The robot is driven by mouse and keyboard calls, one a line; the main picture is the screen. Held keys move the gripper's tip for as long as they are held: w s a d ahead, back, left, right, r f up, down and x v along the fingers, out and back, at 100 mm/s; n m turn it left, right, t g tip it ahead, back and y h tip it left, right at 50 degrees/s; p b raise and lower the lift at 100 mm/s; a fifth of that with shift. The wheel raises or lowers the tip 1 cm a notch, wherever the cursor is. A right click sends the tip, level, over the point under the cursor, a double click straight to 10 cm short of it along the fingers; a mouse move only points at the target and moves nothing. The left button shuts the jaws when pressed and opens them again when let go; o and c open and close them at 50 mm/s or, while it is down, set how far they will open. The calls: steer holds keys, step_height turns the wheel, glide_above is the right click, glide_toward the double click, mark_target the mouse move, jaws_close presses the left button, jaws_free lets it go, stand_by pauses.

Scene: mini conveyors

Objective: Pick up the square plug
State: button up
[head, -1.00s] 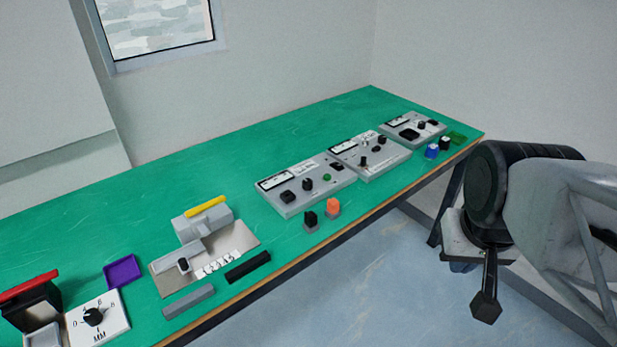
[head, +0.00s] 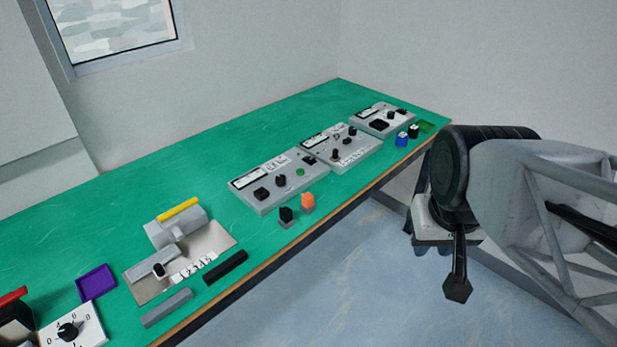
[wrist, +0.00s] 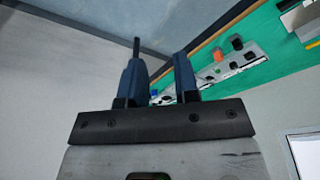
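Several small plugs stand along the table's front edge; I cannot tell which is the square plug. In the head view a black plug (head: 286,215) and an orange plug (head: 308,201) on grey bases stand before the nearest panel. A blue plug (head: 402,139) and another black plug (head: 414,131) stand farther off. The orange plug (wrist: 218,56) also shows in the wrist view. My gripper (wrist: 158,60) is open and empty, its two blue fingers apart, away from the table. In the head view it hangs beyond the table's front edge.
Three grey instrument panels (head: 288,184) stand in a row behind the plugs. A grey machine with a yellow bar (head: 180,209), dark and grey blocks (head: 226,266), a purple tray (head: 96,282) and a white dial box (head: 88,326) lie nearer. The green table (head: 130,184) is clear behind them.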

steer(key=o, duration=0.6)
steer(key=shift+c, duration=0.2)
steer(key=n+g, duration=0.3)
steer(key=n, duration=0.6)
glide_above(309, 195)
steer(key=f, duration=2.1)
steer(key=shift+s+d, duration=0.15)
steer(key=shift+s, duration=0.1)
steer(key=shift+w+f, duration=0.15)
